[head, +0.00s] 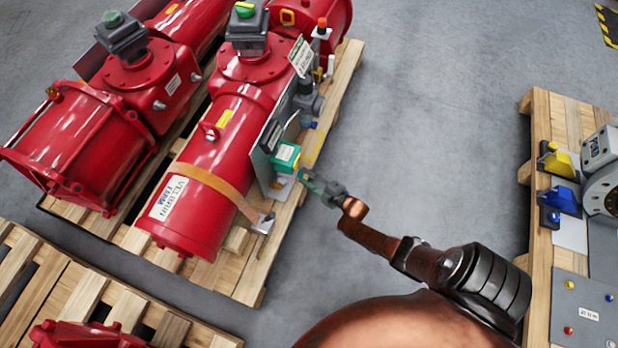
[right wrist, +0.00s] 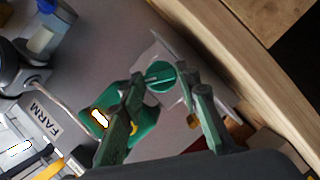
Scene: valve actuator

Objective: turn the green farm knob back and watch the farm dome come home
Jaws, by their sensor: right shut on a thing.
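The green knob (right wrist: 160,77) shows in the right wrist view, round with a raised bar, between the fingertips of my right gripper (right wrist: 163,80). The gripper is shut on it. In the head view my right gripper (head: 308,180) reaches to the green box (head: 286,157) on the side of the middle red actuator; the knob itself is hidden or too small to tell there. A FARM label (right wrist: 46,118) is at the left of the wrist view. My left gripper is not in view.
Red actuators (head: 215,140) stand on a wooden pallet (head: 250,285). Another green dome (head: 113,18) tops the left actuator. An orange strap (head: 205,180) crosses the middle cylinder. A second pallet (head: 541,220) with valve parts stands at the right. Grey floor lies between them.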

